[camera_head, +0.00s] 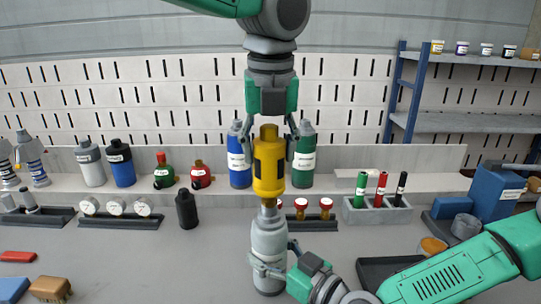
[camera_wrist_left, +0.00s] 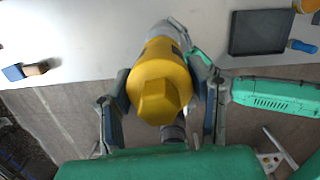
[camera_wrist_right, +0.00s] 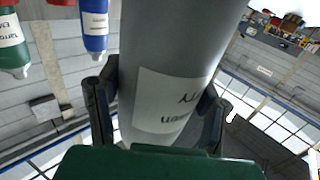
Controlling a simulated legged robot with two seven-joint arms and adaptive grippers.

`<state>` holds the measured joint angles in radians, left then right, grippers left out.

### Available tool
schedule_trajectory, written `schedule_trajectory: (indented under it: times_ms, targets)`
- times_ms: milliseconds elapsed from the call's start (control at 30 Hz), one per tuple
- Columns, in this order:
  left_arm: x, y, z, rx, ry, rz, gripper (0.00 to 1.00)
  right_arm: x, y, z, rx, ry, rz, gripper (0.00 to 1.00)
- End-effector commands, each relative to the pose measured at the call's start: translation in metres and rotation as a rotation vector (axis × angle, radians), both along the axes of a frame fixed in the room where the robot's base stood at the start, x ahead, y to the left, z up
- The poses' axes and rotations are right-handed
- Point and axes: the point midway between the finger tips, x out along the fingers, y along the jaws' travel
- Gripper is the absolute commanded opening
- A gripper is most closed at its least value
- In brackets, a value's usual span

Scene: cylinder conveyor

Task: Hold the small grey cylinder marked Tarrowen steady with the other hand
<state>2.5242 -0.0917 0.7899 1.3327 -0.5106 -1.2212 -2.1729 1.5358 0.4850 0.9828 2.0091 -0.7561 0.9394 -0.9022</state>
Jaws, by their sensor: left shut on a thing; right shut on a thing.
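The small grey cylinder (camera_head: 268,235) stands upright at the front middle of the bench. My right gripper (camera_head: 272,260) is shut around its lower body. In the right wrist view the grey cylinder (camera_wrist_right: 165,75) fills the middle, with a white label only partly readable. My left gripper (camera_head: 268,135) is shut on a yellow tool (camera_head: 268,165) with a dark panel, held upright directly above the cylinder. The tool's lower end meets the cylinder's neck; whether it is seated there I cannot tell. In the left wrist view the yellow tool (camera_wrist_left: 160,85) sits between the fingers.
Blue (camera_head: 239,160) and green (camera_head: 304,160) cylinders stand behind the yellow tool. A black cylinder (camera_head: 187,210) stands to the left. A grey block with coloured markers (camera_head: 378,214) and a dark tray (camera_head: 385,270) are to the right.

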Motion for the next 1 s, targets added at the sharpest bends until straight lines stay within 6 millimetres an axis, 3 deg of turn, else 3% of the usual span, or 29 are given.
schedule_trajectory:
  times_ms: [1000]
  targets:
    - [0.0,-0.001,0.034,-0.002,-0.001,0.0,0.0,0.0,0.0,0.0,0.001,-0.001,0.0,0.26]
